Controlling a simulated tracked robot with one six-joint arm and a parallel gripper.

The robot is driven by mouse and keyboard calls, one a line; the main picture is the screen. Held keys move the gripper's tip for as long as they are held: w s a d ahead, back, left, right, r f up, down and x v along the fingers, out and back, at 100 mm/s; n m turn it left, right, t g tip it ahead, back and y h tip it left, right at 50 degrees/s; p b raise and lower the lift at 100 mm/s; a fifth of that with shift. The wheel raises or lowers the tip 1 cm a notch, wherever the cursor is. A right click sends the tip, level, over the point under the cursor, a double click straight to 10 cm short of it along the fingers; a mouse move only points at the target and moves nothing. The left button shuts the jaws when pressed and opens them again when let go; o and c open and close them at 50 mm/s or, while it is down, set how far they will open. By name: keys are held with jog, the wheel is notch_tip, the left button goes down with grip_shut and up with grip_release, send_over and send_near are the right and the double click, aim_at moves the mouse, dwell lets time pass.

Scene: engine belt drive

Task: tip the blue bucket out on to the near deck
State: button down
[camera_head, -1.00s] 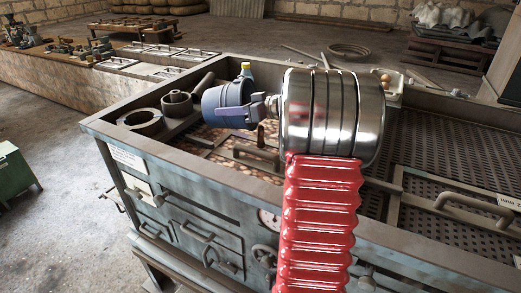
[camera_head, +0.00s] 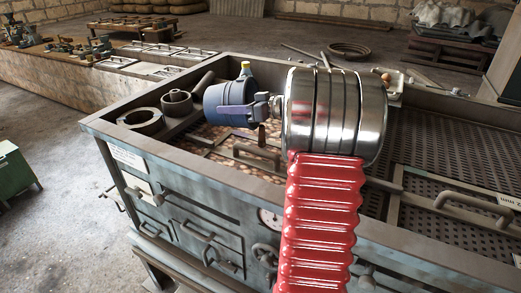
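A dark blue, round body (camera_head: 228,103) hangs at the far end of my arm, over the left part of the long metal bench. It looks like the blue bucket lying on its side, but I cannot be sure that it is not part of my wrist. A grey-violet piece (camera_head: 262,109) joins its right side, close to my large silver arm drum. My gripper's fingers cannot be made out, so their opening does not show. The near deck (camera_head: 216,141) lies below, with copper-brown speckled matter (camera_head: 257,176) around a raised bar handle. My arm hides the deck's right side.
Two dark metal rings (camera_head: 141,121) (camera_head: 176,103) stand in the bench's left corner. A perforated deck (camera_head: 440,150) with a bar handle (camera_head: 473,204) lies at right. The bench's raised rim runs along the front.

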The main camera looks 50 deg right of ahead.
aim_at(237, 104)
jog(key=shift+s+d+r+t+y+p, duration=0.35)
jog(key=shift+s+r+t, duration=0.15)
jog(key=shift+s+t, duration=0.2)
jog(key=shift+s+d+r+t+y+p, duration=0.2)
jog(key=shift+s+d+r+t+y, duration=0.15)
jog(key=shift+s+r+t, duration=0.35)
dwell(4.5)
jog(key=shift+w+a+f, duration=0.1)
jog(key=shift+w+f, duration=0.25)
jog(key=shift+s+r, duration=0.15)
jog(key=shift+s, duration=0.1)
dwell(0.3)
dwell(0.5)
jog(key=shift+w, duration=0.25)
jog(key=shift+w+a+f+g+h, duration=0.35)
jog(key=shift+w+f+g, duration=0.2)
jog(key=shift+w+g, duration=0.15)
jog(key=shift+w+a+f+g+h, duration=0.35)
jog(key=shift+w+f+g, duration=0.2)
jog(key=shift+g, duration=0.25)
